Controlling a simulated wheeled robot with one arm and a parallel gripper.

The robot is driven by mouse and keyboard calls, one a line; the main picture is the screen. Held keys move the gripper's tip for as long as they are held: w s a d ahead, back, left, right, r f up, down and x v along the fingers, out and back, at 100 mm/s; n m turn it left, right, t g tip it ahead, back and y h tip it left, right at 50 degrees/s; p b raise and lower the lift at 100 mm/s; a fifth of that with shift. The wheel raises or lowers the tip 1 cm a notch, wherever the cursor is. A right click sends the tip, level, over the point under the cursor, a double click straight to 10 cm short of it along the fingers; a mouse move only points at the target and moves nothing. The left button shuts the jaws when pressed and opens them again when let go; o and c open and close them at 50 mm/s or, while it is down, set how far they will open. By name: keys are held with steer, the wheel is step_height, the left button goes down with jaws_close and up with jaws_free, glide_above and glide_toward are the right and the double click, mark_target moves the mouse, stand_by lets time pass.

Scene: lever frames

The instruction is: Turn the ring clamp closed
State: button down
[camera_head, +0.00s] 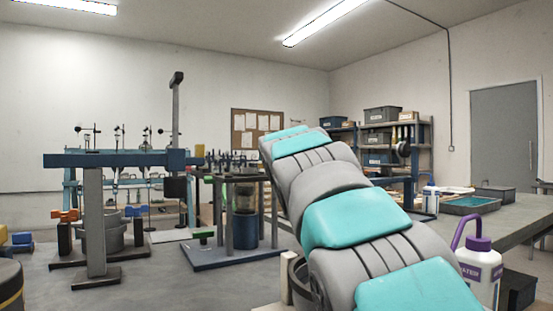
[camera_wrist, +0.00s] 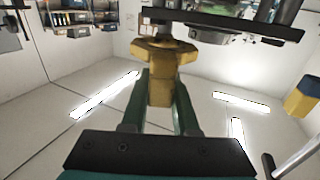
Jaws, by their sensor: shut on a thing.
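In the wrist view, my gripper (camera_wrist: 160,92) has two green fingers on either side of a yellow piece with a wider winged top. The piece looks like the handle of the ring clamp (camera_wrist: 164,52). The jaws are shut on its narrow stem. The winged top shows past the fingertips, close to a dark metal bar (camera_wrist: 225,24). How far the clamp is turned is not clear. In the head view, my grey and teal arm fills the middle and right; my gripper and the clamp are not visible there.
In the head view, a blue beam on a grey post (camera_head: 97,215) stands at left. A workbench with trays (camera_head: 473,205) is at right, and a white bottle with a purple cap (camera_head: 480,262) stands near my arm. Shelves (camera_head: 385,150) stand behind.

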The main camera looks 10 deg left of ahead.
steer(key=shift+a+f+m+h+b, duration=0.2)
steer(key=shift+a+m+h+b, duration=0.2)
steer(key=shift+h, duration=0.2)
steer(key=shift+f, duration=0.2)
steer(key=c, duration=0.7)
jaws_free()
steer(key=shift+s, duration=0.1)
steer(key=shift+s, duration=0.15)
steer(key=shift+v, duration=0.95)
steer(key=shift+b+v, duration=0.45)
steer(key=shift+v, duration=2.35)
